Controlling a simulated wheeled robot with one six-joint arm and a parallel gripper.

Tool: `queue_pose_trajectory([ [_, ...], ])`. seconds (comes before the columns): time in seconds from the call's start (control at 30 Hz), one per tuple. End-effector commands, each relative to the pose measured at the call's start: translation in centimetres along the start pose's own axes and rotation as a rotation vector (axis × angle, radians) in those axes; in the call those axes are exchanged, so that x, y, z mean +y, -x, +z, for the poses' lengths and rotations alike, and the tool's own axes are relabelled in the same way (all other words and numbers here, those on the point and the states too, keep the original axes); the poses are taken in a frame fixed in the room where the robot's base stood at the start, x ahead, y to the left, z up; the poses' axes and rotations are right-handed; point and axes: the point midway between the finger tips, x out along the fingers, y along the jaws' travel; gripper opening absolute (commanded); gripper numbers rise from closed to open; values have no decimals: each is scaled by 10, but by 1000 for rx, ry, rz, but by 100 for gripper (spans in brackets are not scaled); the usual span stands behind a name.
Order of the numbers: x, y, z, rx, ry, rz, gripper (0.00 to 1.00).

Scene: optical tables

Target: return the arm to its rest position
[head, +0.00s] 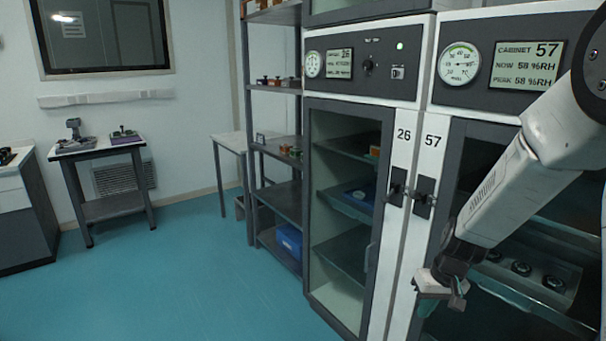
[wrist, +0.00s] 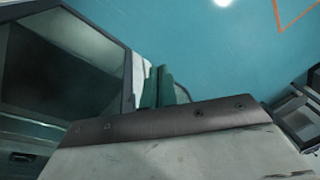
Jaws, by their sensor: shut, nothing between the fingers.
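My arm reaches down from the upper right in the head view, in front of cabinet 57 (head: 433,150). My gripper (head: 457,299) hangs at its lower end, before the lower part of that cabinet. It is shut and empty. In the wrist view, greenish finger parts of my gripper (wrist: 160,86) show past a large grey and dark part of my own that fills the lower half.
Cabinet 26 (head: 403,150) stands left of cabinet 57, its glass door seemingly shut. Round dark items (head: 521,268) sit on a tray inside cabinet 57. A shelf rack (head: 284,200) and a small table (head: 112,207) stand further left. The blue floor (head: 180,285) there is clear.

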Motion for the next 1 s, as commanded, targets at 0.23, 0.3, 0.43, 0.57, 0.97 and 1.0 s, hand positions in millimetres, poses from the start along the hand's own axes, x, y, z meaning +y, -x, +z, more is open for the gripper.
queue_pose_trajectory([
  [0.23,-43,99,85,-141,-71,-2,0],
  [0.3,-50,122,110,-170,-88,16,0],
  [0.43,-60,160,156,-201,-111,59,0],
  [0.57,-66,191,198,-202,-122,108,0],
  [0.97,-77,240,251,-12,-56,169,0],
  [1.0,-78,242,252,-1,-53,169,0],
])
